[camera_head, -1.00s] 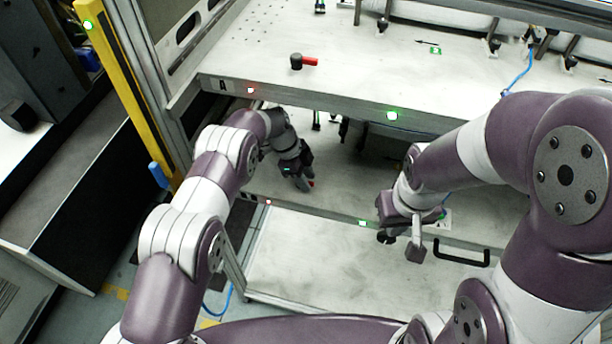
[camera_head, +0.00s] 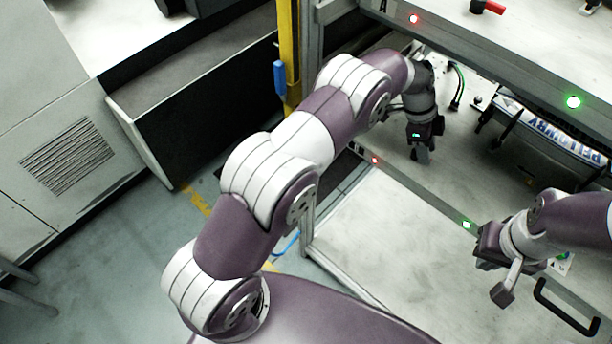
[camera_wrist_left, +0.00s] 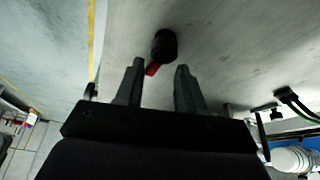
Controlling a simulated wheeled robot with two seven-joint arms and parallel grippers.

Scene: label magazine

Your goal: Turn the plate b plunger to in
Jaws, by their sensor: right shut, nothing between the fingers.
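The plate B plunger shows in the left wrist view as a black round knob (camera_wrist_left: 164,44) with a short red lever (camera_wrist_left: 152,69). The lever points down-left, beside the left finger's tip. My left gripper (camera_wrist_left: 160,68) is open, with its two fingers apart and the red lever between their tips in the picture; I cannot tell whether they touch. In the head view my left gripper (camera_head: 422,154) is over the lower plate (camera_head: 400,183), hiding the plunger. My right gripper (camera_head: 484,264) is shut and empty, near the lower plate's front edge.
The upper plate, marked A, carries its own red-levered plunger (camera_head: 488,7) and overhangs the lower plate. A dark unit with a lettered roll (camera_head: 545,130) lies right of my left gripper. A black handle (camera_head: 566,308) and a yellow post (camera_head: 288,55) stand nearby.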

